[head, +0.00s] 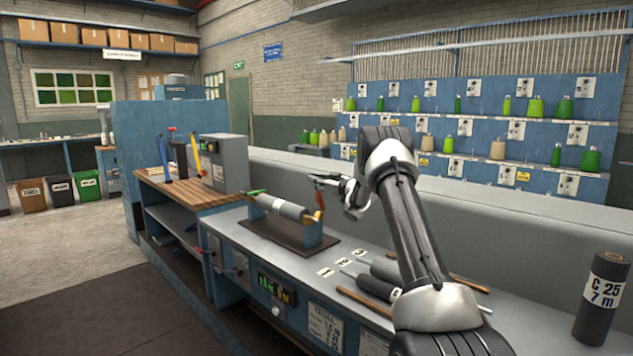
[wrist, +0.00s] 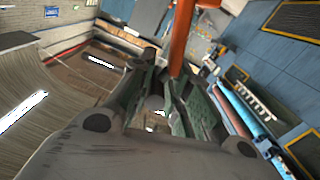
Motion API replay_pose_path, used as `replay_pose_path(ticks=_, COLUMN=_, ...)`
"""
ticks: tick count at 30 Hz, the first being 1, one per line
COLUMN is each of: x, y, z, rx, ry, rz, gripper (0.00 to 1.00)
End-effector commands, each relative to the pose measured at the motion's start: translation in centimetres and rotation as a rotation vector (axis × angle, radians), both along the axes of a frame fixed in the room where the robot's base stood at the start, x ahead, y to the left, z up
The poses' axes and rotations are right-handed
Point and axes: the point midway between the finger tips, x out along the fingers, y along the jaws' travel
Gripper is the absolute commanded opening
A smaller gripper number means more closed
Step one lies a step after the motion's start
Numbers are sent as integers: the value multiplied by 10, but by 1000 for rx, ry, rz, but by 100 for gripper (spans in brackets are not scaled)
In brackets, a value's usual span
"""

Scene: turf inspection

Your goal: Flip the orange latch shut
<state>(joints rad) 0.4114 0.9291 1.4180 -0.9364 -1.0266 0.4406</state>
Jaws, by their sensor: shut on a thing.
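The orange latch (head: 319,202) is at the right end of a small blue cradle (head: 308,240) on the grey bench. It looks roughly upright, and its upper part meets my gripper. My gripper (head: 324,181) comes in from the right above that end and is closed on the latch. In the wrist view the latch (wrist: 182,42) is an orange bar running down from the top edge to between the fingers of my gripper (wrist: 172,92). A grey roller (head: 284,208) lies in the cradle. The latch's hinge is too small to make out.
The cradle stands on a dark brown board (head: 283,233). Several rods and rollers (head: 375,285) lie under and beside my arm. A dark "C 25 7 m" cylinder (head: 601,300) stands at the right. A grey box (head: 224,160) stands on the wooden counter behind left.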

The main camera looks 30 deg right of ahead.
Motion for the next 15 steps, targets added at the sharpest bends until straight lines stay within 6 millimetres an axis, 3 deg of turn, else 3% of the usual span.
replay_pose_path(ticks=15, x=-3, y=7, z=-1, rx=-63, ry=-25, rz=-2, gripper=0)
